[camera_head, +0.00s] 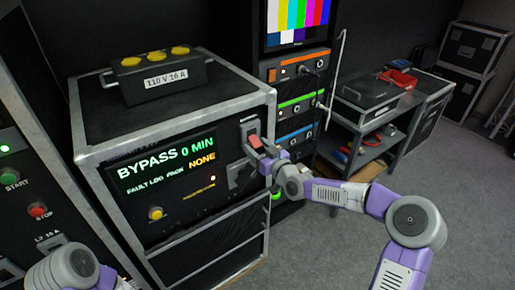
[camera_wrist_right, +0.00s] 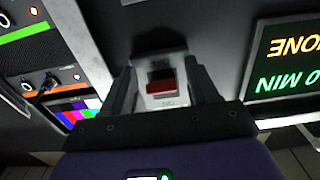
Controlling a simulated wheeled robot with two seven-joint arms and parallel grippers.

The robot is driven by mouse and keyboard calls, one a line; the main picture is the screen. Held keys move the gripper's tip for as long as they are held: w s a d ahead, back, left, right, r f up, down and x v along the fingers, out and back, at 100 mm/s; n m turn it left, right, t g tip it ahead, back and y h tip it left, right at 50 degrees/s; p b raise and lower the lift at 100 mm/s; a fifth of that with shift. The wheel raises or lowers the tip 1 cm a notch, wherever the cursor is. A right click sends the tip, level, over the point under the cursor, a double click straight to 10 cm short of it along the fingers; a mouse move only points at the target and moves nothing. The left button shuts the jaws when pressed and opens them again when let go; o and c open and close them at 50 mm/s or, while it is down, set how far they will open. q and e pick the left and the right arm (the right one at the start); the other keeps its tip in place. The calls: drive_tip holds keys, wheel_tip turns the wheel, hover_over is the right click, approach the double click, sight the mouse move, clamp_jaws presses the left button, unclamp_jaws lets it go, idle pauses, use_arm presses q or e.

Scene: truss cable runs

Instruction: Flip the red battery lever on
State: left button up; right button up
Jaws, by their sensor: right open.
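The red battery lever (camera_head: 255,141) sits on a light switch plate (camera_head: 248,125) at the right side of the black cabinet front. My right gripper (camera_head: 260,154) is at the lever. In the right wrist view the red lever (camera_wrist_right: 160,86) shows between the two spread fingers of my right gripper (camera_wrist_right: 162,72), with a gap on each side. The gripper is open and holds nothing. The wrist picture is upside down. My left arm shows at the lower left of the head view, but its gripper is out of sight.
The cabinet display (camera_head: 165,165) reads "BYPASS 0 MIN" and "FAULT LOG PAGE NONE". A yellow button (camera_head: 156,213) is below it. A black power box (camera_head: 158,80) sits on top. A rack (camera_head: 297,105) and a cart (camera_head: 375,105) stand to the right. Grey floor is clear at right.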

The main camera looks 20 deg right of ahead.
sight(254, 140)
drive_tip(key=c, duration=1)
drive_tip(key=shift+o, duration=0.2)
drive_tip(key=shift+r+g+p, duration=0.25)
drive_tip(key=shift+g+p, duration=0.05)
drive_tip(key=shift+p, duration=0.2)
drive_tip(key=r+g+p, duration=0.1)
drive_tip(key=p, duration=0.2)
drive_tip(key=r+g+h+p, duration=0.1)
drive_tip(key=g+p, duration=0.1)
drive_tip(key=p, duration=0.1)
drive_tip(key=r+g+h+p, duration=0.1)
drive_tip(key=g+p, duration=0.1)
drive_tip(key=p, duration=0.1)
drive_tip(key=shift+s, duration=0.35)
drive_tip(key=g+p, duration=0.1)
drive_tip(key=p, duration=0.2)
drive_tip(key=r+g+h+p, duration=0.1)
drive_tip(key=g+p, duration=0.1)
drive_tip(key=p, duration=0.2)
drive_tip(key=g+p, duration=0.2)
drive_tip(key=p, duration=0.1)
drive_tip(key=shift+w+r+h, duration=0.15)
drive_tip(key=shift+r+h, duration=0.2)
drive_tip(key=shift+h, duration=0.05)
drive_tip(key=shift+g+p, duration=0.5)
drive_tip(key=shift+p, duration=0.5)
